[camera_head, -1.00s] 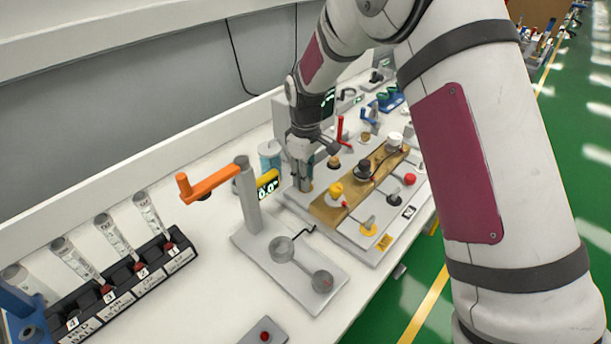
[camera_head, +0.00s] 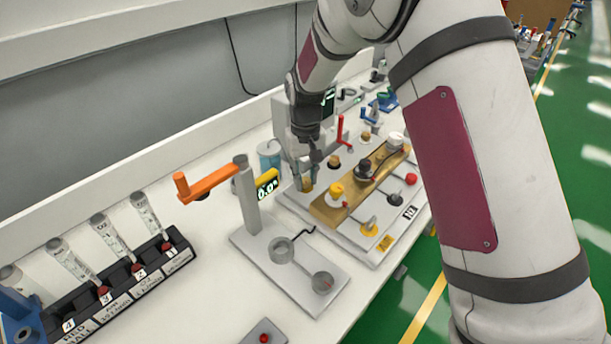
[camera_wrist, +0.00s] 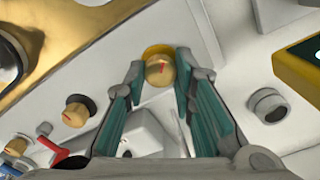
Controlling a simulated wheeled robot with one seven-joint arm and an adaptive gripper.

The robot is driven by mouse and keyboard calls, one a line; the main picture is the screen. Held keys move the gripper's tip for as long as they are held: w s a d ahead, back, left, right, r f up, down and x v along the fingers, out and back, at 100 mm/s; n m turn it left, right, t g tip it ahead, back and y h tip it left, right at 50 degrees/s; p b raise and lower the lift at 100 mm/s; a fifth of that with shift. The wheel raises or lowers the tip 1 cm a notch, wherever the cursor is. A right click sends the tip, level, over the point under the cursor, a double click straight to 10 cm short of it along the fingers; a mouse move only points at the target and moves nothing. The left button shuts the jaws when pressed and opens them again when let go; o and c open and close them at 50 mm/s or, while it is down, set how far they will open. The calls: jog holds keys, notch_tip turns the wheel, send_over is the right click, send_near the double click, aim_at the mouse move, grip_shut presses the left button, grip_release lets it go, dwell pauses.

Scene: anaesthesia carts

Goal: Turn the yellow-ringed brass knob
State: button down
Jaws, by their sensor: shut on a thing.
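The yellow-ringed brass knob (camera_wrist: 159,72) stands on the pale panel (camera_wrist: 220,40) in the wrist view, with a red mark on its face and its yellow ring (camera_wrist: 155,50) behind it. My gripper (camera_wrist: 161,66) has its two teal-padded fingers on either side of the knob, shut on it. In the head view, my gripper (camera_head: 306,172) points down at the knob (camera_head: 307,187) near the panel's back left edge. The fingers hide part of the knob there.
A second brass knob with a dark base (camera_wrist: 76,113) is close by, with a red lever (camera_head: 340,130) near it.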

aim_at(305, 180)
jog(key=shift+m, duration=1.1)
jog(key=c, duration=1.3)
grip_release()
jog(key=shift+r, duration=0.1)
notch_tip(305, 180, up, 12)
jog(key=shift+f, duration=0.1)
